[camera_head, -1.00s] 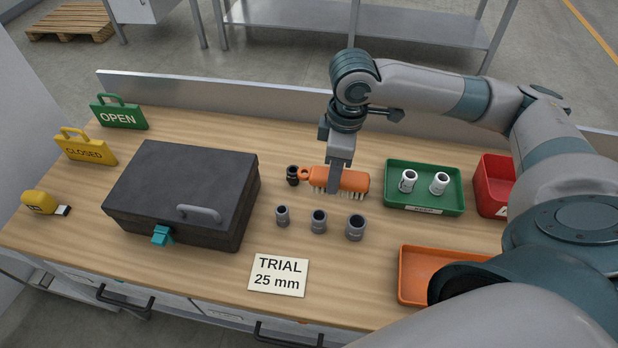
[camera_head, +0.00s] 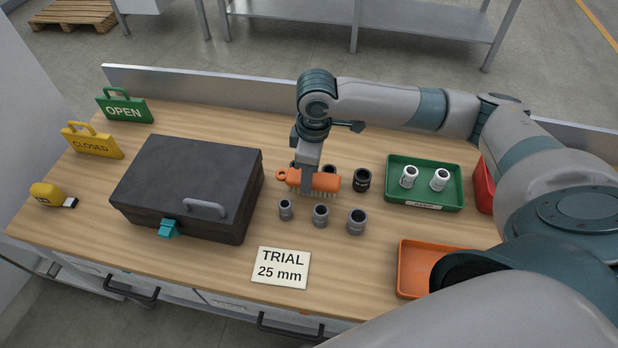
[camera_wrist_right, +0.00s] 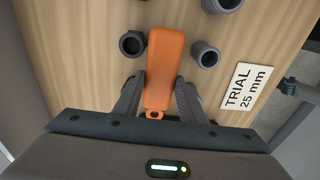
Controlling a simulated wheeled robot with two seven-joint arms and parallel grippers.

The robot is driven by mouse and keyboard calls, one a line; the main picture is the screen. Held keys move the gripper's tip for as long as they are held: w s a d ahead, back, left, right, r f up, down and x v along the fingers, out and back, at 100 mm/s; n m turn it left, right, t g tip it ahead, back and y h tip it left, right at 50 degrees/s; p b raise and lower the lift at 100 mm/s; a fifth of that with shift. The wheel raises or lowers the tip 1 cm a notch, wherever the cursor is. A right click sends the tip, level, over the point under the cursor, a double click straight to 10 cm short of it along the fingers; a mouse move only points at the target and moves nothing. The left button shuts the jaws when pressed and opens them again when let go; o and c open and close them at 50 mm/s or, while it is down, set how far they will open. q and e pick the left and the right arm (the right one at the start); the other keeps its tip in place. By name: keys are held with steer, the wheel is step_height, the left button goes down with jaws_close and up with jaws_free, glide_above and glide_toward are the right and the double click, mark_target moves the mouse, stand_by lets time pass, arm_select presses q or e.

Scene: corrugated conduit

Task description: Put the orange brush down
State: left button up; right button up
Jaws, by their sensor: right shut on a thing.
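The orange brush (camera_head: 327,181) is in the middle of the table, bristles down, with its looped handle end to the left. My right gripper (camera_head: 307,188) is shut on it, coming down from above. In the right wrist view the brush (camera_wrist_right: 163,60) lies between the two fingers (camera_wrist_right: 157,100). Whether the bristles touch the tabletop (camera_head: 190,280) cannot be told. My left gripper is not in view.
Grey fittings (camera_head: 320,215) stand in front of the brush and black fittings (camera_head: 362,180) stand behind and right of it. A dark case (camera_head: 190,185) is to the left. A green tray (camera_head: 424,206) and an orange tray (camera_head: 405,270) are to the right. Wood is bare around the TRIAL card (camera_head: 281,268).

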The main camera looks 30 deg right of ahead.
steer(key=shift+f, duration=1.25)
steer(key=shift+p, duration=0.3)
steer(key=o, duration=1.4)
steer(key=shift+f, duration=0.15)
steer(key=r, duration=0.3)
steer(key=r+b, duration=0.1)
steer(key=r, duration=0.3)
steer(key=r+b, duration=0.1)
steer(key=r, duration=0.3)
steer(key=shift+s+d, duration=0.2)
steer(key=shift+d, duration=0.05)
steer(key=shift+r+b, duration=0.3)
steer(key=shift+r, duration=0.35)
steer(key=shift+o, duration=0.5)
